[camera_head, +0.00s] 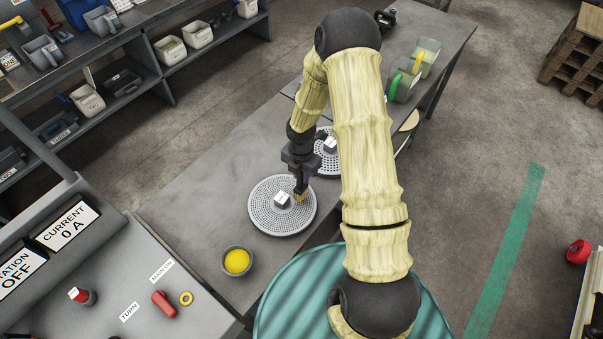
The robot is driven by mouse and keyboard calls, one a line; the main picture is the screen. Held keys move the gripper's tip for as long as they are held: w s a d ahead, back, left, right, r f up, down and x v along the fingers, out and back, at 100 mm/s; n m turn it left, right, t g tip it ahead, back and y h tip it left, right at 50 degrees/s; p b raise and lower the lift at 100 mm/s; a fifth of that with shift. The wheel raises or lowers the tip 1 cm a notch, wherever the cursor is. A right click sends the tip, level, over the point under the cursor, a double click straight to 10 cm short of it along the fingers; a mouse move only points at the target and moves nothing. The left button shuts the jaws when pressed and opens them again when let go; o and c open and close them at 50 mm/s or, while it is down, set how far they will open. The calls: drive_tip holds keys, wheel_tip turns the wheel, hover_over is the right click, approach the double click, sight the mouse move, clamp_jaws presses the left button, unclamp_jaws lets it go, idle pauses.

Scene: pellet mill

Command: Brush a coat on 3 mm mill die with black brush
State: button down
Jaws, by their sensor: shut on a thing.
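My gripper (299,176) points down over the near perforated die and is shut on a small dark brush with tan bristles (301,197). The bristles are at the die's right part; I cannot tell whether they touch it. This near die (265,213) is a round grey disc with many holes and a white label block (282,199) in its middle. A second perforated die (327,165) lies behind it, partly hidden by my arm, also with a label block (330,144). Neither label is readable, so I cannot tell which is 3 mm.
A dark bowl of yellow stuff (237,261) stands in front of the near die. Green-sided containers (404,85) stand at the bench's far end. A control panel (100,275) is at lower left, and a teal drum top (295,295) is at the front. The bench left of the dies is clear.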

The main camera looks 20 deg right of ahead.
drive_tip(key=shift+f+b, duration=0.9)
drive_tip(key=shift+f, duration=0.35)
drive_tip(key=shift+a, duration=0.1)
idle(0.3)
drive_tip(key=s+a+b, duration=0.5)
drive_tip(key=s, duration=0.3)
drive_tip(key=shift+s+a+b, duration=0.2)
drive_tip(key=shift+a+b, duration=0.1)
drive_tip(key=shift+a, duration=0.1)
idle(0.8)
drive_tip(key=shift+d, duration=0.1)
drive_tip(key=w+d+p, duration=0.6)
drive_tip(key=d+p, duration=0.1)
drive_tip(key=shift+w+d, duration=0.2)
drive_tip(key=shift+w, duration=0.05)
idle(1.2)
